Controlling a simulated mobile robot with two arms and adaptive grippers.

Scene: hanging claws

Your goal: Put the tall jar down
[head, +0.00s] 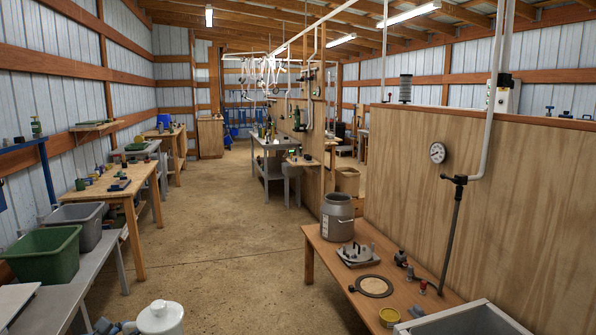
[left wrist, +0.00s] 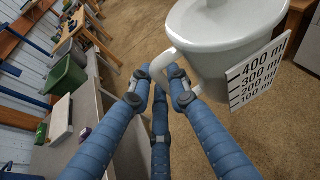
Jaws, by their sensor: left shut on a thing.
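The tall jar is a white jar (head: 160,319) with a knobbed lid, at the bottom edge of the head view, where its lower part is cut off. In the left wrist view the white jar (left wrist: 225,45) fills the upper right, with a curved side handle and a plate marked from 100 to 400 ml. My left gripper (left wrist: 157,84) has blue segmented fingers and is shut on the jar's handle. Part of the gripper (head: 108,326) also shows beside the jar in the head view. The jar's base is out of view. My right gripper is not in view.
A grey bench (head: 52,306) at left holds a green bin (head: 45,255) and a grey bin (head: 80,224). The aisle floor (head: 225,240) is clear.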

